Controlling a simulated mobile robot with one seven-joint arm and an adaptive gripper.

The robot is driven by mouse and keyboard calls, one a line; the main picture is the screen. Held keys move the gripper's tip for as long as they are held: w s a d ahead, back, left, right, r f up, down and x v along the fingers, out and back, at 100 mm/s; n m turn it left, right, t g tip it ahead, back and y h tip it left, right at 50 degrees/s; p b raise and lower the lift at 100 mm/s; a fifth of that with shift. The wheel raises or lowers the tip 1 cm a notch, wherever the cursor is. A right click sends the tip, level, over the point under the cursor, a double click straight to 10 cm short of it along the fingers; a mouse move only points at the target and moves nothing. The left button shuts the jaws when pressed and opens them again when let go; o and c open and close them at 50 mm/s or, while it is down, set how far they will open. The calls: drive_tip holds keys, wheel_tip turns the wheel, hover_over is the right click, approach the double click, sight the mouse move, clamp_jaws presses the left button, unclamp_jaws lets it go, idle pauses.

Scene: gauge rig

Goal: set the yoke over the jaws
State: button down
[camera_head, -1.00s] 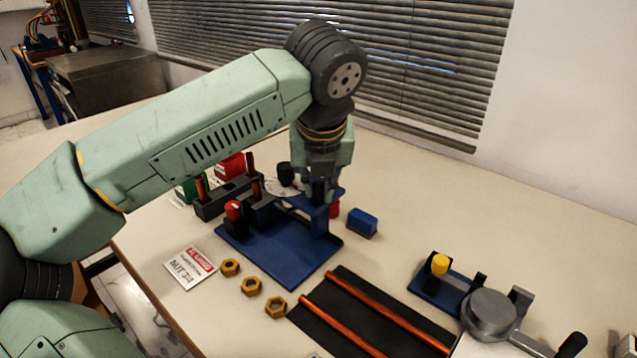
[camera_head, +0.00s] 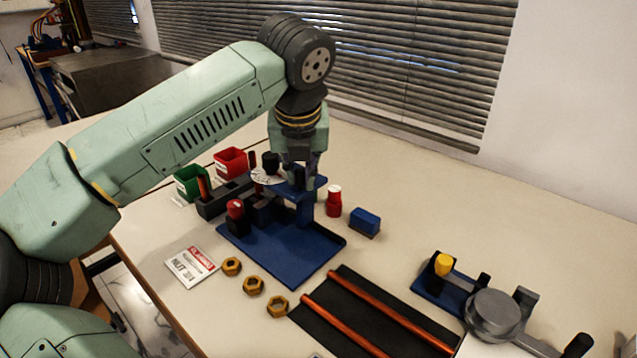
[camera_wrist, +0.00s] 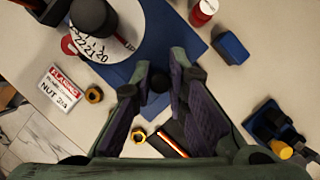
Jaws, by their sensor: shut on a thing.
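The blue bracket (camera_head: 304,208), seemingly the yoke, has a flat top and an upright leg and stands at the back of the blue base tray (camera_head: 290,255). A white marked dial (camera_head: 262,180) with a black knob (camera_head: 271,162) lies just left of my fingers; the dial is large in the wrist view (camera_wrist: 115,42). Dark blocks sit below the dial, beside a red knob (camera_head: 235,209). I cannot clearly make out the jaws; my gripper and the bracket hide part of the rig.
A red bottle (camera_head: 334,203) and a blue block (camera_head: 364,222) stand close on the right. Green (camera_head: 188,182) and red (camera_head: 231,161) bins stand behind. Brass nuts (camera_head: 253,285), a label card (camera_head: 190,267) and a black mat (camera_head: 350,330) with copper rods lie in front.

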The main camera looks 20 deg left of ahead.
sight(281, 174)
drive_tip(key=a, duration=0.1)
drive_tip(key=w+a, duration=0.1)
drive_tip(key=a, duration=0.2)
drive_tip(key=shift+w+a+r, duration=0.1)
drive_tip(key=shift+w+a, duration=0.3)
drive_tip(key=c, duration=1.7)
unclamp_jaws()
drive_tip(key=shift+a, duration=0.1)
drive_tip(key=shift+o, duration=0.7)
drive_tip(key=v, duration=0.7)
drive_tip(key=shift+r, duration=0.15)
drive_tip(key=shift+s, duration=0.2)
